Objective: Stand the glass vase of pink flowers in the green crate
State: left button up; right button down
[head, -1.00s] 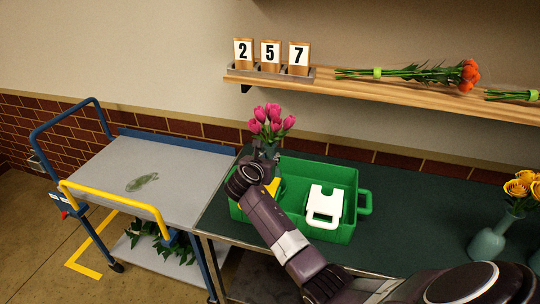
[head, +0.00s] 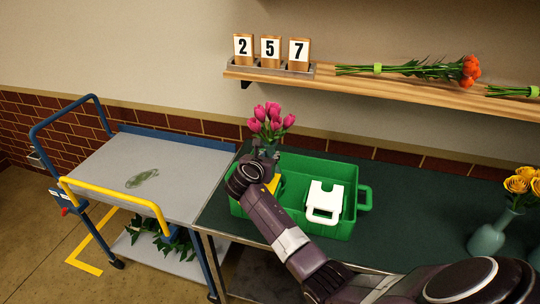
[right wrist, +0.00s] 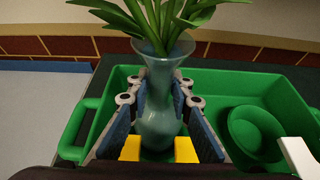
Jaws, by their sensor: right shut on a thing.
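The glass vase (right wrist: 160,110) is pale blue-green and stands upright in the right wrist view, with green leaves at its mouth. Its pink flowers (head: 270,120) show in the head view, above my right gripper (head: 265,158). My right gripper (right wrist: 160,108) is shut on the vase, one finger on each side. The vase is over the left part of the green crate (head: 357,175). Its lower end is between two yellow parts (right wrist: 185,150); I cannot tell whether it touches the crate floor. My left gripper is not in view.
A white slotted piece (head: 325,198) is in the crate, right of the yellow piece (head: 273,185). A round green recess (right wrist: 255,133) lies beside the vase. A grey cart (head: 100,170) stands left. A vase of yellow flowers (head: 488,238) stands right. A wooden shelf (head: 420,88) runs above.

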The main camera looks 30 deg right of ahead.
jog(key=shift+r, duration=0.15)
jog(key=c, duration=1.7)
grip_release()
jog(key=shift+c, duration=0.2)
jog(key=shift+o, duration=0.4)
jog(key=shift+s+f, duration=0.1)
jog(key=shift+f, duration=0.15)
jog(key=v, duration=1.2)
jog(key=shift+r, duration=0.15)
jog(key=shift+a, duration=0.1)
